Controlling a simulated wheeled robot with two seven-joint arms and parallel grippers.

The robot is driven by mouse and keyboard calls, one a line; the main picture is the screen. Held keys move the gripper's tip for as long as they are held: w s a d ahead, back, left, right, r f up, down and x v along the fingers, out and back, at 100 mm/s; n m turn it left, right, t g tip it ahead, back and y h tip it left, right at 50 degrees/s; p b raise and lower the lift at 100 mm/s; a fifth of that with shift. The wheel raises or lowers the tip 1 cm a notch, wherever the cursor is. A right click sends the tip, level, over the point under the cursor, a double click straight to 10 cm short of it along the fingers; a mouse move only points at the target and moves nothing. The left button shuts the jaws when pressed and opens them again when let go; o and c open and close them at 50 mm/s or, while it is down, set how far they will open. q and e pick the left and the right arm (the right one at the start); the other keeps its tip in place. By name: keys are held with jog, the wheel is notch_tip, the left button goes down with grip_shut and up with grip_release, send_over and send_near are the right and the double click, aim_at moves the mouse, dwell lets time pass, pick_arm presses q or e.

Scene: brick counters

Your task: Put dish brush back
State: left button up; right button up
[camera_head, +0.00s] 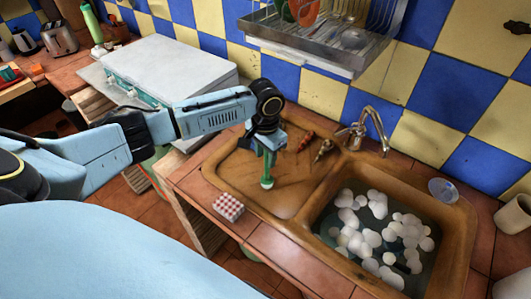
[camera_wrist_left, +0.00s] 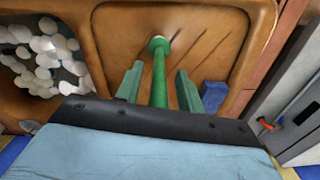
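In the left wrist view the brush's green shaft (camera_wrist_left: 160,85) runs between the two green fingers of the left gripper (camera_wrist_left: 160,70), with a visible gap on each side. I cannot tell whether that end touches the board. The base of the shaft is hidden by the dark gripper body. My right gripper is in neither view.
The basin (camera_head: 330,215) holds water and white foam. A dish rack (camera_head: 320,30) hangs above. A clear glass (camera_head: 443,190) stands right.

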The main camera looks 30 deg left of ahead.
pick_arm(q)
notch_tip(320, 180, up, 12)
jog(key=shift+r, duration=0.2)
dwell(0.5)
dwell(0.4)
